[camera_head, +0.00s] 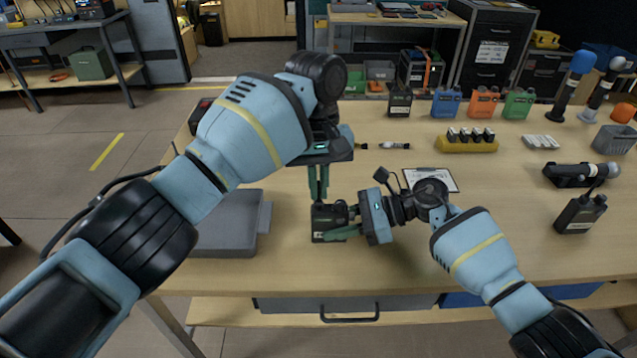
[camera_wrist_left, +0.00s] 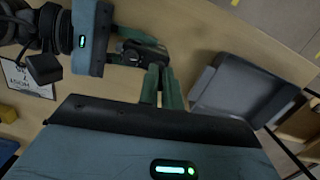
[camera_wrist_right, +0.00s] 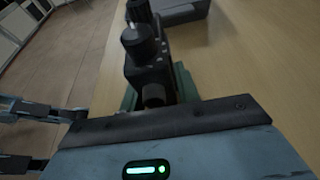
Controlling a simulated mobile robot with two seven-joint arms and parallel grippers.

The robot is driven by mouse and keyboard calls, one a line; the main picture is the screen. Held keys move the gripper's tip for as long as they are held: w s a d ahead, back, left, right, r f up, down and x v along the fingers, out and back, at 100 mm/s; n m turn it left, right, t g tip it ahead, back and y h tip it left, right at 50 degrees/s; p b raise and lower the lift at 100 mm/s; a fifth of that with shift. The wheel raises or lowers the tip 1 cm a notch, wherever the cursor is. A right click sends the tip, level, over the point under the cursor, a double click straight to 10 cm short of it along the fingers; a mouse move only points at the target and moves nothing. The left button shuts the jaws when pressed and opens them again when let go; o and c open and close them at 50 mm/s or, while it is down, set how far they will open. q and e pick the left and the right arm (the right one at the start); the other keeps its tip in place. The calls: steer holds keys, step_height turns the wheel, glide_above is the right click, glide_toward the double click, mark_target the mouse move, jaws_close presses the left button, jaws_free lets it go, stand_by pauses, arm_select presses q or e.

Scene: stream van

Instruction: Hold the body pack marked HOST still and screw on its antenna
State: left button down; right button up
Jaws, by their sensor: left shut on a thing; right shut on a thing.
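A black body pack (camera_head: 328,221) stands upright near the table's front; its pale front label is partly covered and I cannot read it. My right gripper (camera_head: 343,231) is shut on this pack from the right, its green fingers along the sides. In the right wrist view the pack (camera_wrist_right: 150,72) sits between the fingers, with dark round parts on its top. My left gripper (camera_head: 318,194) points straight down over the pack's top left, its fingers close together. They hide nearly all of the antenna between them. In the left wrist view its fingertips (camera_wrist_left: 160,72) are right beside the pack (camera_wrist_left: 138,50).
A grey case (camera_head: 228,236) lies left of the pack. A clipboard (camera_head: 432,179) lies behind my right wrist. Another black pack (camera_head: 580,214) with an antenna stands at right. Several coloured packs, a yellow battery tray (camera_head: 466,146) and microphones occupy the back and right.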

arm_select(q)
steer(key=m, duration=0.3)
steer(key=shift+a+m+y, duration=0.1)
steer(key=shift+m+y, duration=0.2)
steer(key=shift+m, duration=0.1)
steer(key=c, duration=1.7)
jaws_free()
steer(key=n, duration=0.2)
steer(key=shift+n, duration=1)
